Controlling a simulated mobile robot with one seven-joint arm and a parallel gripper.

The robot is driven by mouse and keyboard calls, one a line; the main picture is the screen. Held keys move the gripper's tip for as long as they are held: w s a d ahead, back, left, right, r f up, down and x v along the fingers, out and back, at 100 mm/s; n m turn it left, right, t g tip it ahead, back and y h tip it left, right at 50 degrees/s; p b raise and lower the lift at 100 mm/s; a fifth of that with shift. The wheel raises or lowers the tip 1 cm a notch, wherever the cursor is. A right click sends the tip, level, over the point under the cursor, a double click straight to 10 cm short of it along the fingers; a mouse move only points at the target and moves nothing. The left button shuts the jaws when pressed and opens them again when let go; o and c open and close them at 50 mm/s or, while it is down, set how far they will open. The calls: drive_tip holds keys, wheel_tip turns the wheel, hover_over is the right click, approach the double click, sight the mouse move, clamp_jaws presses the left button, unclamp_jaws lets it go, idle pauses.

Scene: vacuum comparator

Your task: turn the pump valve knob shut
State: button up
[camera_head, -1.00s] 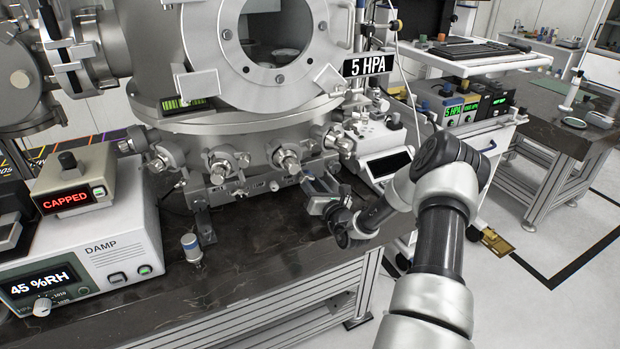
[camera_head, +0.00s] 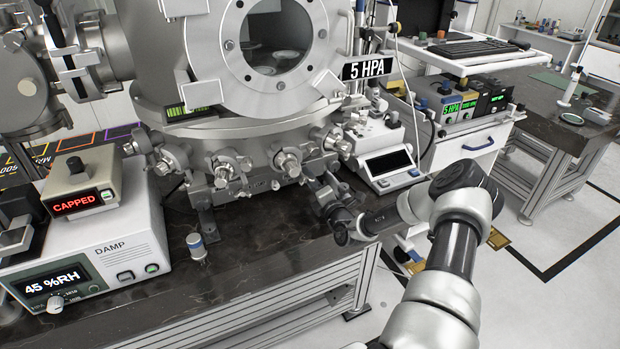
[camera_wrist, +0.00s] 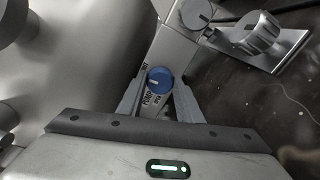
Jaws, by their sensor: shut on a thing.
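The pump valve knob (camera_wrist: 160,80) is round and blue with a white stripe lying roughly across the picture in the wrist view. A label beside it is partly readable and seems to say PUMP. My gripper (camera_wrist: 159,90) has one finger on each side of the knob and is shut on it. In the head view my gripper (camera_head: 312,184) is low in front of the large metal chamber (camera_head: 165,60), above the dark bench. The knob cannot be made out there, behind my gripper.
Metal ports (camera_head: 287,160) ring the chamber base just above my gripper. A grey knob (camera_wrist: 195,13) and a metal fitting (camera_wrist: 252,35) lie close by in the wrist view. A balance-like device (camera_head: 388,165) stands to the right.

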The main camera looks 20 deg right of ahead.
drive_tip(key=shift+m, duration=0.7)
drive_tip(key=o, duration=1)
drive_tip(key=shift+o, duration=0.2)
drive_tip(key=s+p, duration=0.1)
drive_tip(key=s, duration=1.6)
drive_tip(key=shift+s+d+p, duration=0.25)
drive_tip(key=shift+d+p, duration=0.05)
drive_tip(key=shift+p, duration=0.05)
